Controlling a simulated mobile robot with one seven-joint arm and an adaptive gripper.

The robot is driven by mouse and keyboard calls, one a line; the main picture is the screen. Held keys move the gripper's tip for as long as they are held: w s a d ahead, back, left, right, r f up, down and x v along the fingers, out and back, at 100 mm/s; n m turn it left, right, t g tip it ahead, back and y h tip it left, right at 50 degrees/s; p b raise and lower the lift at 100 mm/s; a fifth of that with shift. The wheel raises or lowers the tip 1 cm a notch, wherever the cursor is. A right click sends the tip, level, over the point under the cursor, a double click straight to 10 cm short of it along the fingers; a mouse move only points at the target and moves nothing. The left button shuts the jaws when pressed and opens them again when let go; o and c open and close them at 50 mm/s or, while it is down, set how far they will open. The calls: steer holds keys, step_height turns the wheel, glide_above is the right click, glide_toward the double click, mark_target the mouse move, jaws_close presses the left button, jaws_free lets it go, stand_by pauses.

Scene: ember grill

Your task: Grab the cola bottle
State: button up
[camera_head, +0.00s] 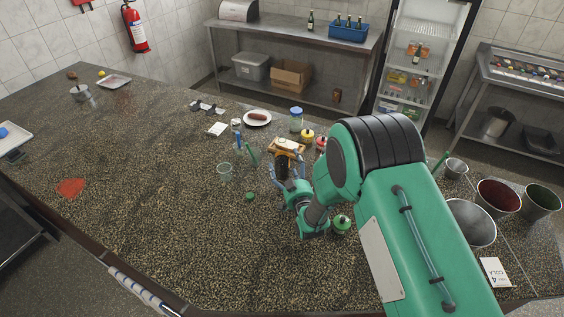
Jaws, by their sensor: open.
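My gripper (285,168) is in the middle of the counter, at the end of my green arm, with its jaws apart. A dark brown upright shape (282,160) shows between or just beyond the fingers; it may be the cola bottle, but it is small and partly hidden by the gripper. I cannot tell whether the fingers touch it. A white card marked COLA (495,272) lies at the right of the counter.
Metal buckets (471,223) stand at right. The left of the speckled counter (150,180) is mostly clear.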

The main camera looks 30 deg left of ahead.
mark_target(287, 155)
steer(key=shift+x, duration=2.15)
steer(key=c, duration=1.6)
steer(key=shift+o, duration=0.2)
steer(key=shift+r, duration=0.25)
steer(key=shift+r, duration=1.55)
steer(key=r+v, duration=0.1)
steer(key=v, duration=1.4)
steer(key=shift+s+r, duration=0.2)
steer(key=shift+s, duration=0.3)
